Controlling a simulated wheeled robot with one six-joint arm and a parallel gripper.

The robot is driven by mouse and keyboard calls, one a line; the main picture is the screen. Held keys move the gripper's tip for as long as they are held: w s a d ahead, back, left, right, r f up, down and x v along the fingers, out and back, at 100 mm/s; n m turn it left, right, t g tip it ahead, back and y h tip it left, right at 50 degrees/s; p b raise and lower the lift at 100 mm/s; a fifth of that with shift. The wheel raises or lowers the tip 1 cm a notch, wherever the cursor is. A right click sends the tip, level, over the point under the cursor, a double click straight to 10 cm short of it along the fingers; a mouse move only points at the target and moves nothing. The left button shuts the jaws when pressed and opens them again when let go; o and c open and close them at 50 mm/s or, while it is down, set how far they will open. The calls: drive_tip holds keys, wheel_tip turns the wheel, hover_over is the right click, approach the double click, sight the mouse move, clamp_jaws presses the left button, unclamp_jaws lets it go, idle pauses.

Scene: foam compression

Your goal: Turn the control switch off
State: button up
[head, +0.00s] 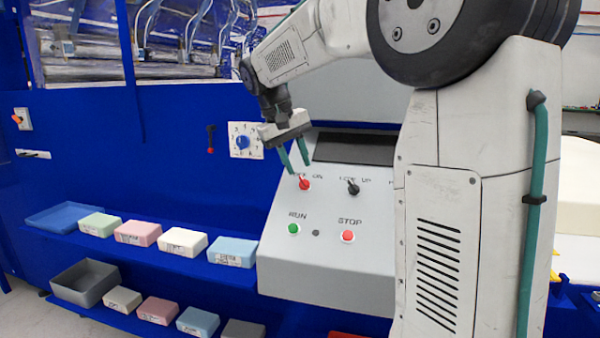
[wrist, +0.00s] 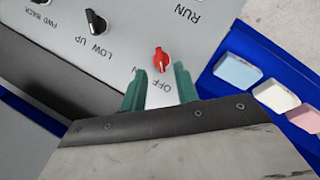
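The red control switch (head: 304,184) is a small rotary knob on the sloped grey panel, beneath a label partly covered by my gripper. In the wrist view the red switch (wrist: 161,60) sits beside the letters "OFF"; the "ON" side is mostly hidden by a finger. My gripper (head: 297,168) is open, its two green fingers spread apart just above the switch. In the wrist view the gripper (wrist: 160,70) has its fingertips on either side of the knob's near edge, with nothing between them. I cannot tell whether they touch it.
A black LOW/UP knob (head: 352,187) is to the right of the red switch. A green RUN button (head: 293,229) and a red STOP button (head: 348,236) lie below. A blue dial (head: 242,142) is on the wall. Coloured foam blocks (head: 183,242) line shelves at left.

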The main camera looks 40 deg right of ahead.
drive_tip(key=v, duration=0.3)
drive_tip(key=shift+a+r, duration=0.15)
drive_tip(key=shift+r, duration=0.15)
drive_tip(key=s+a+f+n+t+y, duration=0.1)
drive_tip(key=s+a+f, duration=0.3)
drive_tip(key=s, duration=0.5)
drive_tip(key=s+a+f+n+y, duration=0.1)
drive_tip(key=s+a+f, duration=0.4)
drive_tip(key=s, duration=0.5)
drive_tip(key=s+a+f+n+t+y, duration=0.1)
drive_tip(key=s+a+f, duration=0.4)
drive_tip(key=s, duration=0.4)
drive_tip(key=shift+s+a+f+t+y, duration=0.15)
drive_tip(key=shift+s+f+t+y, duration=0.2)
drive_tip(key=shift+f, duration=0.35)
drive_tip(key=shift+w, duration=0.1)
